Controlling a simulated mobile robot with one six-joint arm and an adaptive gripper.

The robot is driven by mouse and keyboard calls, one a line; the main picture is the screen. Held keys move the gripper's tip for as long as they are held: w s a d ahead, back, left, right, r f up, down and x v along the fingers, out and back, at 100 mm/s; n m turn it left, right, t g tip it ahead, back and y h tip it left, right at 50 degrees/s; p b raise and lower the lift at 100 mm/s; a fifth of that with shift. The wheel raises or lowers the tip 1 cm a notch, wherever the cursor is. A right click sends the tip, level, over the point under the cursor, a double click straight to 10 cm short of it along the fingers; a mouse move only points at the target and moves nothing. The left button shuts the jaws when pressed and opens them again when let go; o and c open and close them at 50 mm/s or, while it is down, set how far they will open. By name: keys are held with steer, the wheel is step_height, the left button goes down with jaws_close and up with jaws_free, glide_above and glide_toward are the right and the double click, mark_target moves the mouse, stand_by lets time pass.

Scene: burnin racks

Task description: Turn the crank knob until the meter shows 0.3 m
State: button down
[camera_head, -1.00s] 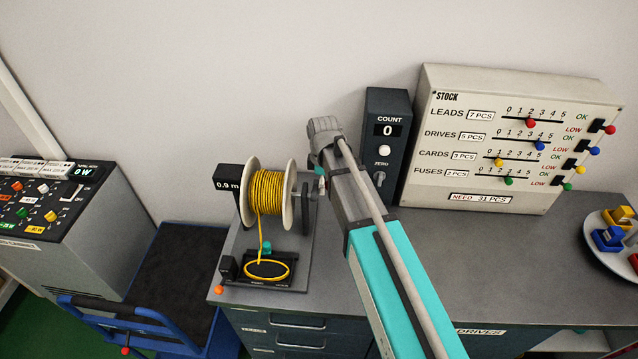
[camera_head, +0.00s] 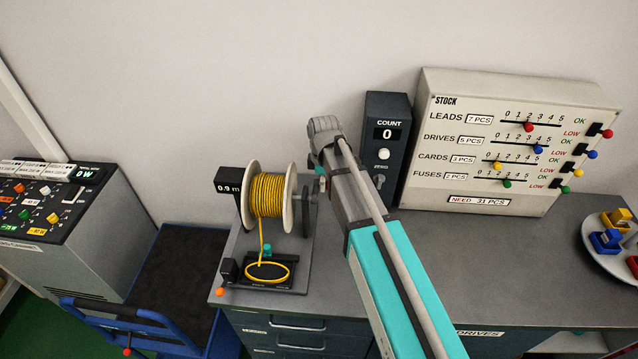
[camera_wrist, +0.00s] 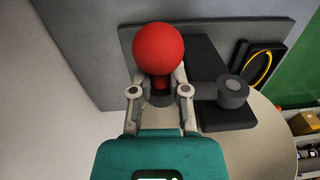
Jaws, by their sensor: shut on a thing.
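The crank knob (camera_wrist: 158,48) is a red ball, large in the wrist view between my fingers. My gripper (camera_wrist: 158,88) is shut on it. The crank arm (camera_wrist: 205,91) runs right from the knob to a dark round hub (camera_wrist: 232,93). In the head view my gripper (camera_head: 318,172) is at the right side of the yellow cable spool (camera_head: 268,195), and the knob is hidden there. The meter (camera_head: 229,186) left of the spool reads 0.9 m. Yellow cable runs down from the spool to a loop (camera_head: 268,271) on a black tray.
A COUNT box (camera_head: 387,145) reading 0 and a STOCK board (camera_head: 512,140) stand behind my arm. A round plate with colored parts (camera_head: 612,240) is at the right. A blue cart (camera_head: 165,290) stands left of the bench (camera_head: 430,270).

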steer(key=shift+r+p, duration=0.55)
steer(key=shift+r, duration=0.4)
steer(key=shift+s+r+p, duration=0.25)
steer(key=shift+r+p, duration=0.3)
steer(key=shift+p, duration=0.1)
steer(key=shift+s+r+p, duration=0.2)
steer(key=shift+r+p, duration=0.35)
steer(key=shift+p, duration=0.05)
steer(key=shift+r, duration=0.15)
steer(key=shift+s+r+p, duration=0.85)
steer(key=shift+s+p, duration=0.1)
steer(key=shift+p, duration=0.05)
steer(key=shift+s, duration=0.1)
steer(key=shift+s+r+p, duration=0.3)
steer(key=shift+s, duration=0.25)
steer(key=shift+s+r+p, duration=0.25)
steer(key=shift+s, duration=0.3)
